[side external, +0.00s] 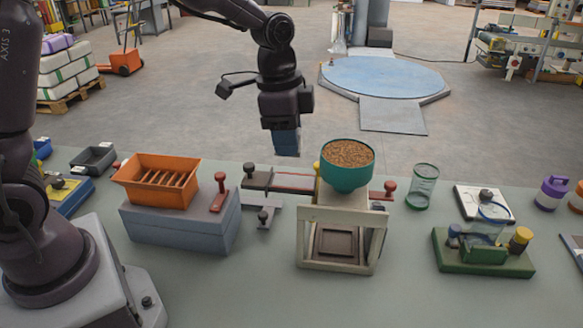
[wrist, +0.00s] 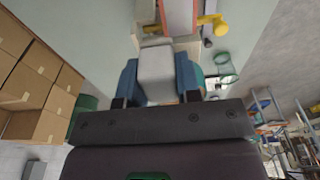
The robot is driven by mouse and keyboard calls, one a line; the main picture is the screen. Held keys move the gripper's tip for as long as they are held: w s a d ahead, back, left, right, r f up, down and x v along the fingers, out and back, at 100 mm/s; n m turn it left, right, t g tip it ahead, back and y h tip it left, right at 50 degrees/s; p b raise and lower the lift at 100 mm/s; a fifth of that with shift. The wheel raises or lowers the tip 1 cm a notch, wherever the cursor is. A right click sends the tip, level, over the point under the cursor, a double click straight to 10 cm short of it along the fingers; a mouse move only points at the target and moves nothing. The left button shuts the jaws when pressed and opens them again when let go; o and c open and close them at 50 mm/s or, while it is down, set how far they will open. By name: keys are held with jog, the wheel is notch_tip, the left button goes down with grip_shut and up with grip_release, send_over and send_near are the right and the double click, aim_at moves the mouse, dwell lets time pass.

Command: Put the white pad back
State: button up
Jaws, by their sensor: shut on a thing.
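In the wrist view the white pad (wrist: 157,72) is a pale grey-white block between the two blue fingers of my gripper (wrist: 158,80). The fingers press on its left and right sides. In the side view my gripper (side external: 286,143) hangs in the air with its blue fingers pointing down, above the back part of the table, left of the green hopper (side external: 345,178). The pad cannot be made out there, as the fingers hide it.
An orange slotted tray (side external: 155,181) stands on a grey-blue block (side external: 178,229). The hopper, full of brown grain, sits over a pale frame (side external: 340,256). A green-rimmed glass (side external: 421,187) and a green base (side external: 481,256) stand to the right. The front table is bare.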

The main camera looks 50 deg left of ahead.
jog(key=w+a+f+n, duration=0.1)
jog(key=w+a+f, duration=0.3)
jog(key=f, duration=0.2)
jog(key=w+a+f+n, duration=0.2)
jog(key=w+a+f, duration=0.3)
jog(key=f, duration=0.2)
jog(key=w+a+f+n, duration=0.1)
jog(key=w+a+f, duration=0.4)
jog(key=f, duration=0.1)
jog(key=shift+f+n, duration=0.3)
jog(key=shift+f, duration=2.3)
jog(key=shift+f, duration=0.1)
jog(key=o, duration=1)
jog(key=shift+c, duration=0.2)
